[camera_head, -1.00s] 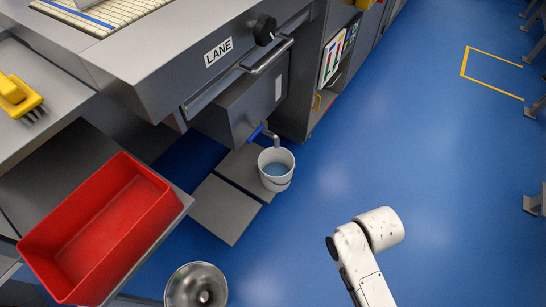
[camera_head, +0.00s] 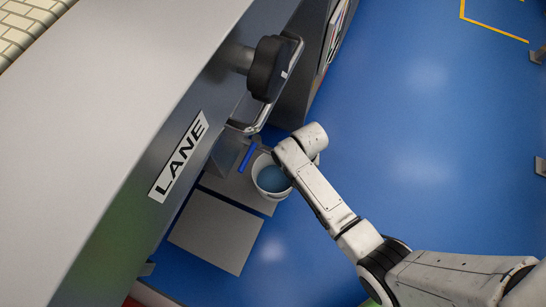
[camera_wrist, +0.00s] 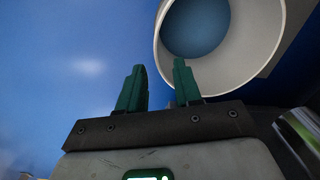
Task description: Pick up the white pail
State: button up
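The white pail (camera_head: 262,184) stands on a grey floor plate under the lane machine and holds bluish water. My arm crosses over its right side in the head view and hides part of it. In the wrist view the pail's rim (camera_wrist: 262,76) fills the upper right, with the water inside visible. My gripper (camera_wrist: 158,78) has two green fingers spread apart with nothing between them. The right finger's tip overlaps the pail's rim in the picture; I cannot tell whether they touch. The gripper itself is hidden in the head view.
The grey lane machine (camera_head: 120,110) with a black knob (camera_head: 268,68) and a metal handle overhangs the pail's left side. A blue-handled tap (camera_head: 247,156) is close beside the pail. Grey floor plates (camera_head: 215,232) lie at lower left. Blue floor (camera_head: 420,130) is open to the right.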

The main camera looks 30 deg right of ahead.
notch_tip(320, 180, down, 3)
jog(key=shift+w+r+b, duration=0.1)
jog(key=shift+b, duration=0.4)
jog(key=f+b, duration=0.2)
jog(key=f, duration=0.1)
jog(key=f+b, duration=0.1)
jog(key=f, duration=0.1)
jog(key=shift+a+f, duration=0.2)
jog(key=shift+a, duration=0.1)
grip_shut()
jog(key=shift+r, duration=0.15)
dwell(0.6)
